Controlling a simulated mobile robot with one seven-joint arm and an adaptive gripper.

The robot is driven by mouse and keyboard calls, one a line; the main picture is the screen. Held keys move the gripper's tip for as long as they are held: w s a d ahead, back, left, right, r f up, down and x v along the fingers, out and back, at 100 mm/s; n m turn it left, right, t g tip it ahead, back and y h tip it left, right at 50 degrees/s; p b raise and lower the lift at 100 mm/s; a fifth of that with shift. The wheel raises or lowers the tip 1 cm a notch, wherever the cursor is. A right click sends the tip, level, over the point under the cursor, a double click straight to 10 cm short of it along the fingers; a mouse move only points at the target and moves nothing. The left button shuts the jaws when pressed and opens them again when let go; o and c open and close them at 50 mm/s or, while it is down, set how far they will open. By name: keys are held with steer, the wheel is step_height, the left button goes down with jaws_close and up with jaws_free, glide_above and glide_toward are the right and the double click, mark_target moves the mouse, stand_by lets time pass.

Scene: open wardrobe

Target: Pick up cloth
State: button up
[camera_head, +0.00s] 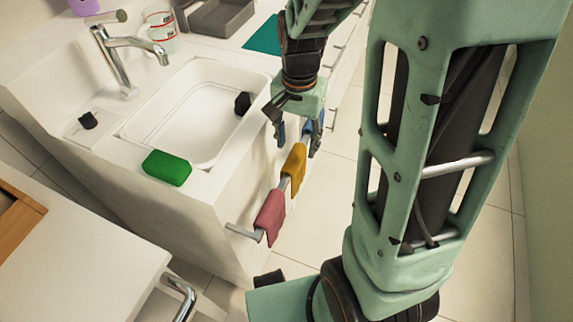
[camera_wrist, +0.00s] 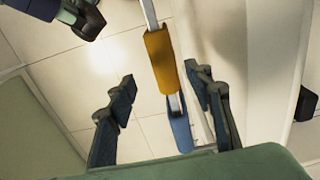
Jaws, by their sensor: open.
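Three cloths hang over a metal rail on the front of the sink cabinet. The pink cloth (camera_head: 269,216) is nearest, the yellow cloth (camera_head: 293,168) is in the middle, and a blue cloth (camera_head: 307,126) is farthest, partly hidden by my gripper. My gripper (camera_head: 296,141) is open, pointing down over the rail near the yellow and blue cloths. In the wrist view, the fingers of my gripper (camera_wrist: 163,90) are spread on either side of the rail. The yellow cloth (camera_wrist: 161,60) and blue cloth (camera_wrist: 181,136) show between them, with no visible grip on either.
The white sink basin (camera_head: 185,110) has a faucet (camera_head: 115,60) and a dark plug-like item (camera_head: 242,103). A green sponge (camera_head: 167,168) lies on its front rim. A white counter (camera_head: 75,250) with a metal handle (camera_head: 182,296) is at lower left. Tiled floor is clear beside the rail.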

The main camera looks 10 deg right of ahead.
mark_target(294, 167)
steer(key=f+b, duration=0.1)
steer(key=f, duration=0.4)
steer(key=f+b, duration=0.2)
steer(key=f, duration=0.3)
steer(key=shift+w+a+f, duration=0.15)
steer(key=shift+a+f, duration=0.05)
steer(key=shift+f, duration=0.2)
steer(key=shift+c, duration=0.6)
steer(key=c, duration=1.2)
steer(key=shift+o, duration=0.2)
steer(key=shift+r, duration=0.15)
